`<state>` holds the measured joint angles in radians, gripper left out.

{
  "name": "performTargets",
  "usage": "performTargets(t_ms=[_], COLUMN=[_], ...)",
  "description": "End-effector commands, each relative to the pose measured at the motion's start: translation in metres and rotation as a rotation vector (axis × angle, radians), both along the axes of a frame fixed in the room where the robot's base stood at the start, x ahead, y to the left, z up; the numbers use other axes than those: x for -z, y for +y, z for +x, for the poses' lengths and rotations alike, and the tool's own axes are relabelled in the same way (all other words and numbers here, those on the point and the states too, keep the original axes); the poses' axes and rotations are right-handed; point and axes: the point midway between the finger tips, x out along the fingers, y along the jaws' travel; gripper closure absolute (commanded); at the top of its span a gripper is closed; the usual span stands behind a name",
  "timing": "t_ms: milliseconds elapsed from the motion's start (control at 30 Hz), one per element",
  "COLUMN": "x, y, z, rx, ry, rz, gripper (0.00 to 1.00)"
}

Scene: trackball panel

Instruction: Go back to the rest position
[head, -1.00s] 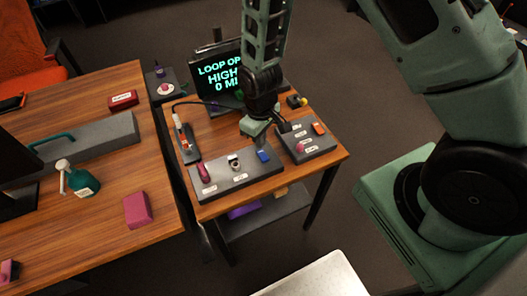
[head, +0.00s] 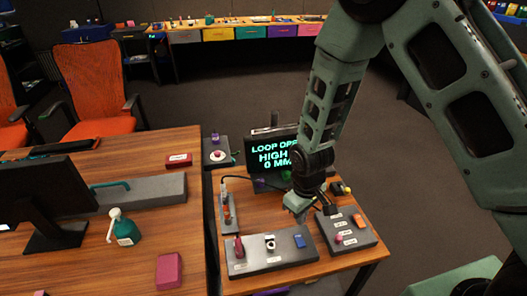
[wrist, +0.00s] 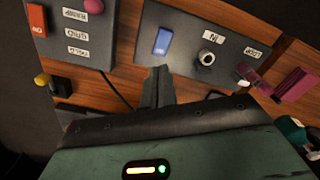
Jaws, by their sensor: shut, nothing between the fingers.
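My gripper (head: 297,211) hangs over the small wooden table (head: 222,285), above and behind the front control panel, with its fingers together and nothing between them. In the wrist view the closed fingers (wrist: 158,88) point toward the panel with the blue rocker switch (wrist: 162,41). The front panel (head: 285,257) carries a magenta knob, a round metal knob and that blue switch. A second panel (head: 357,244) to its right has an orange switch and a pink ball. I cannot tell the exact height of the fingers above the panels.
A monitor (head: 276,154) with green text stands behind my gripper. A yellow and black plug (head: 341,188) lies at right. The larger desk (head: 100,238) at left holds a green spray bottle (head: 123,228) and a pink block (head: 169,271). Open floor lies beyond.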

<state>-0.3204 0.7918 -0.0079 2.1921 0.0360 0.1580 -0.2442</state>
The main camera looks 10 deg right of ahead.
Motion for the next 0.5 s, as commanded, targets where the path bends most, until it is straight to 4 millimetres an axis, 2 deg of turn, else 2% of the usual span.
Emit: performTargets(t_ms=[67, 167, 267, 333, 500], x=[0.000, -0.014, -0.045, -0.073, -0.141], y=[0.000, 0.008, 0.026, 0.040, 0.066], z=[0.000, -0.003, -0.014, -0.028, -0.076], rx=[0.000, -0.003, -0.009, -0.019, -0.056], ry=[0.000, -0.002, -0.001, 0.002, 0.011], rz=[0.000, 0.014, 0.041, 0.062, 0.097], gripper=[1.00, 1.00, 1.00, 1.00, 1.00])
